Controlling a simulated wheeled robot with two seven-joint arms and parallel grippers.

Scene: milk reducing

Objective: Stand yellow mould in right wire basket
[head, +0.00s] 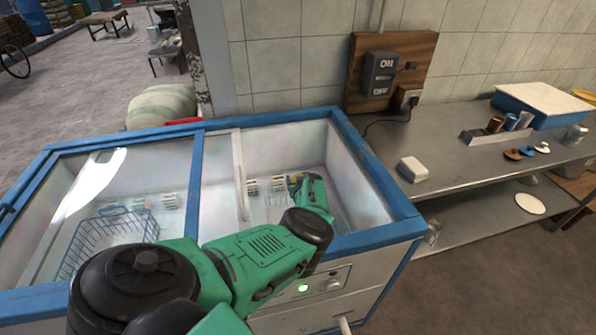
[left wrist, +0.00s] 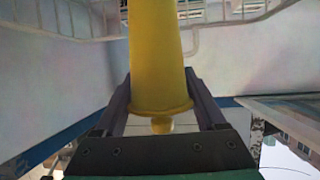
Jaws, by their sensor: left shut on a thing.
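My left gripper (left wrist: 160,85) is shut on the yellow mould (left wrist: 160,50), a long smooth yellow piece with a flared collar and a small knob at the near end. The mould runs away from the camera between the two fingers, and its far end is cut off by the frame. In the head view my left gripper (head: 297,180) is inside the right compartment of the freezer, mostly hidden by my green arm. A pale wire basket (left wrist: 225,18) shows beyond the mould in the left wrist view, apart from the fingers. My right gripper is not in view.
The freezer (head: 395,200) has a blue rim and a white divider (head: 240,175). A blue wire basket (head: 115,232) stands in the left compartment under glass. A steel counter (head: 455,175) at right holds a white box (head: 412,168) and a blue cooler (head: 540,108).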

